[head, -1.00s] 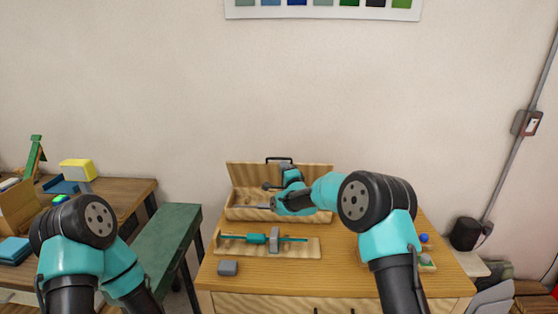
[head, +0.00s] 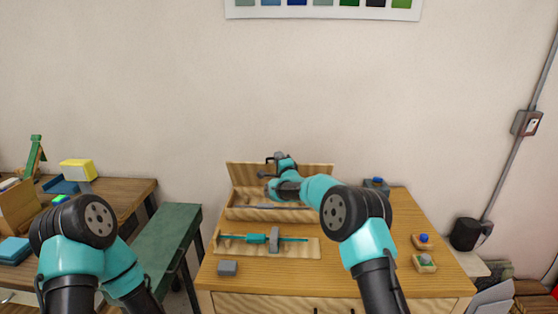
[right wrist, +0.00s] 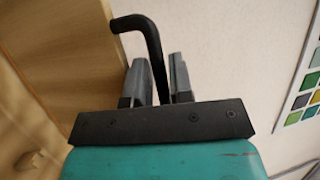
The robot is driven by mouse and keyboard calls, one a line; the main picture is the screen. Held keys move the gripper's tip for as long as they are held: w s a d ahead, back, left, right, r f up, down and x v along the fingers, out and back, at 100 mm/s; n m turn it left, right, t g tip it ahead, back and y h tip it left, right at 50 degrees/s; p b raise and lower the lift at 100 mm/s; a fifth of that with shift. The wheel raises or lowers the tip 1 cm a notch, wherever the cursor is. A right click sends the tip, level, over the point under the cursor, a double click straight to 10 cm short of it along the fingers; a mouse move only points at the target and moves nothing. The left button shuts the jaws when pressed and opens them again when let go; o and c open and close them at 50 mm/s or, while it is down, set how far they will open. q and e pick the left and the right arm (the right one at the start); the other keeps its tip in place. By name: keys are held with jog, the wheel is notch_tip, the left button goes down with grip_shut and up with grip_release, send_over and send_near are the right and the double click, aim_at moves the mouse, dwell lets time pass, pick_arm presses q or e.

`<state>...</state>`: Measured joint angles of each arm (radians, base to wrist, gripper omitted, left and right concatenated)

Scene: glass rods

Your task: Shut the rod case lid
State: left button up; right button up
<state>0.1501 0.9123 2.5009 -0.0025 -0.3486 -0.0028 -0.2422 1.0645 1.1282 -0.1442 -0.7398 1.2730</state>
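The wooden rod case (head: 240,213) stands at the back of the wooden cabinet top, with its lid (head: 246,176) raised upright behind it. A black bent handle is on the lid, and in the right wrist view this handle (right wrist: 150,38) passes between the fingers of my right gripper (right wrist: 158,68). The fingers stand apart, with narrow gaps seen beside the handle. In the head view my right gripper (head: 277,158) is at the lid's top edge and partly hides the handle. The lid's board (right wrist: 65,45) fills the left of the wrist view. My left gripper is out of frame.
A wooden holder (head: 305,252) with a teal rod and grey block lies in front of the case. A grey block (head: 228,268) sits at the front left. Small items with blue (head: 423,241) and green (head: 425,262) tops stand at the right. A green bench (head: 165,240) is left of the cabinet.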

grip_shut()
jog(key=shift+s, duration=0.15)
jog(key=s+a+f, duration=0.1)
jog(key=s+f, duration=0.7)
jog(key=shift+s+f, duration=0.35)
jog(key=shift+s, duration=0.05)
dwell(0.5)
jog(key=shift+o, duration=0.3)
grip_release()
